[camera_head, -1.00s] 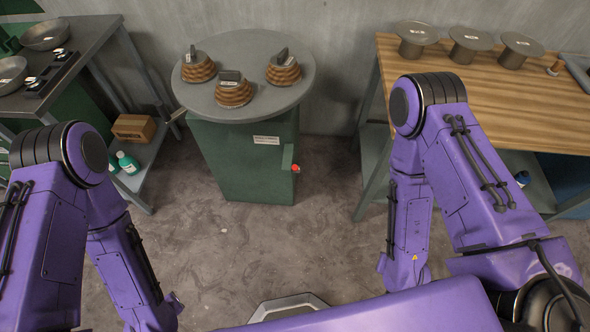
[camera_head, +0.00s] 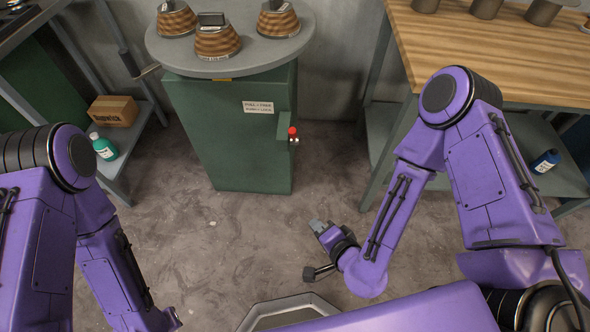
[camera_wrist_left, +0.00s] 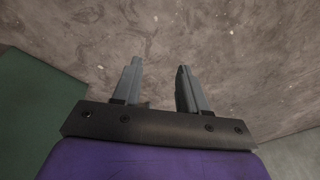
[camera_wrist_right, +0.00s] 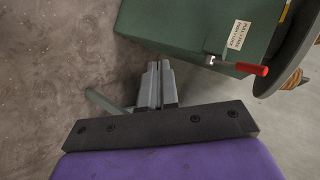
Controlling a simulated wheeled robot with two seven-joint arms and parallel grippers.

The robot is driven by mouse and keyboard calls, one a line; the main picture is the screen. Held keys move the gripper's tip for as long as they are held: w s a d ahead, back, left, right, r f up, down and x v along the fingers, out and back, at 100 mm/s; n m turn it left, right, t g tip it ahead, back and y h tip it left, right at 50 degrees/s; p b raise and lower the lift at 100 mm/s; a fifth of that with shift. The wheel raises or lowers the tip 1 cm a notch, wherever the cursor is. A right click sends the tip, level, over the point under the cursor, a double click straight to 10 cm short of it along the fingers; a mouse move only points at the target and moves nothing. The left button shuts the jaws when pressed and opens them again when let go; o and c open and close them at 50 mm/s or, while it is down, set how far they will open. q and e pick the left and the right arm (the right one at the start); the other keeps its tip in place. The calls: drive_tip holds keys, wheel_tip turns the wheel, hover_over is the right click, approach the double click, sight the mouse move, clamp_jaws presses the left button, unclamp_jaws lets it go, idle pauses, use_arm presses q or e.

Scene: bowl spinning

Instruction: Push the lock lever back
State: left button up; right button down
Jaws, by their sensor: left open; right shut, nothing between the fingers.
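The lock lever with a red knob (camera_head: 292,131) sits on the right side of the green pedestal (camera_head: 235,150), below the round grey table top (camera_head: 180,62). In the right wrist view the lever's red handle (camera_wrist_right: 252,69) sticks out from the pedestal, up and right of my fingers. My right gripper (camera_head: 318,226) is shut and empty, in front of and below the lever, apart from it. Its closed fingers (camera_wrist_right: 158,84) show in the right wrist view. My left gripper (camera_wrist_left: 158,66) is open and empty above the floor; the head view does not show it.
Several striped bowls (camera_head: 217,42) stand on the round top. A wooden bench (camera_head: 480,60) with a lower shelf is at the right. A grey shelf with a cardboard box (camera_head: 112,111) and green bottle (camera_head: 103,147) is at the left. Floor before the pedestal is clear.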

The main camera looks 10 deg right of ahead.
drive_tip(key=w+a+f+m+t+y+b, duration=0.2)
drive_tip(key=w+a+m+t+b, duration=0.4)
drive_tip(key=b, duration=0.7)
use_arm(q)
drive_tip(key=s+f+m+g+b, duration=0.1)
drive_tip(key=s+f+b, duration=0.1)
drive_tip(key=f+b, duration=0.6)
drive_tip(key=s+f+m+g+h+b, duration=0.1)
drive_tip(key=f+b, duration=0.8)
drive_tip(key=f, duration=1.4)
drive_tip(key=shift+s+f+m+g, duration=0.25)
drive_tip(key=shift+s+m+g, duration=0.15)
drive_tip(key=shift+s+g, duration=0.3)
use_arm(e)
drive_tip(key=d+m+t+h, duration=0.1)
drive_tip(key=m+t+h, duration=0.1)
drive_tip(key=m, duration=0.3)
drive_tip(key=w+d+r+m+t+h, duration=0.1)
drive_tip(key=m+t+h, duration=0.1)
drive_tip(key=m, duration=0.4)
drive_tip(key=w+d+r+m+t+h, duration=0.1)
drive_tip(key=d+m+t, duration=0.1)
drive_tip(key=m, duration=0.3)
drive_tip(key=shift+r+m+t+h, duration=0.15)
drive_tip(key=shift+m+t+h, duration=0.25)
drive_tip(key=shift+t, duration=0.2)
use_arm(q)
drive_tip(key=shift+d, duration=0.1)
use_arm(e)
drive_tip(key=shift+w, duration=0.1)
